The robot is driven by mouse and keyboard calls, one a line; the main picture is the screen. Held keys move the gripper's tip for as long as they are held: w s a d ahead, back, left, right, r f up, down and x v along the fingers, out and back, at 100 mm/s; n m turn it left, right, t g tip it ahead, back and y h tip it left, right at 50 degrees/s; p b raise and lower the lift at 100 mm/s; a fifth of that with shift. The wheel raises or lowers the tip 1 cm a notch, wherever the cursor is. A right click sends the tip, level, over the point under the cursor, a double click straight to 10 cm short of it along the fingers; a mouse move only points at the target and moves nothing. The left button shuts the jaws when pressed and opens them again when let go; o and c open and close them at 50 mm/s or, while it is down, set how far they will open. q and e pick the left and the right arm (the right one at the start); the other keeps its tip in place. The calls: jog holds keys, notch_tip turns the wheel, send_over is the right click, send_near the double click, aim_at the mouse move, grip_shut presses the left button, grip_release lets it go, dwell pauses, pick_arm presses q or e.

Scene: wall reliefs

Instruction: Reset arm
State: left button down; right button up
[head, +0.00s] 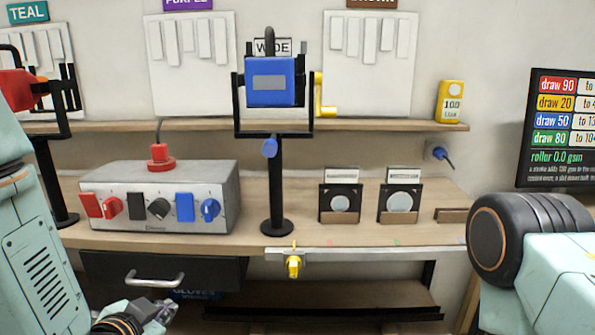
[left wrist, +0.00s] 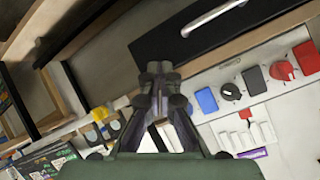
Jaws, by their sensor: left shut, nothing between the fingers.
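My left gripper (head: 155,312) shows at the bottom left of the head view, in front of the bench and just below the drawer handle. It also shows in the left wrist view (left wrist: 156,75), where its fingers are together with nothing between them. My left arm comes in along the left edge of the head view. A dark part of my right arm stands at the lower right, and the right gripper is out of the picture.
The dark drawer (head: 100,270) has a metal handle (head: 154,278). On the bench (head: 330,235) stand a grey switch box (head: 200,177), a blue device on a black stand (head: 270,85) and two framed discs. A yellow clamp (head: 293,266) hangs at the front edge. A shelf (head: 390,128) runs behind.

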pick_arm(q)
jog(key=s+f+n+g, duration=0.55)
jog(key=s+f, duration=0.55)
jog(key=f, duration=0.4)
jog(key=s+f+g, duration=0.3)
jog(key=s+f, duration=0.2)
jog(key=s, duration=0.4)
jog(key=s+f+n+g, duration=0.1)
jog(key=s+f+g, duration=0.2)
jog(key=s, duration=0.6)
notch_tip(320, 180, down, 2)
jog(key=shift+s+f, duration=0.15)
jog(key=shift+s, duration=0.2)
jog(key=c, duration=2.1)
grip_release()
jog(key=shift+g, duration=0.25)
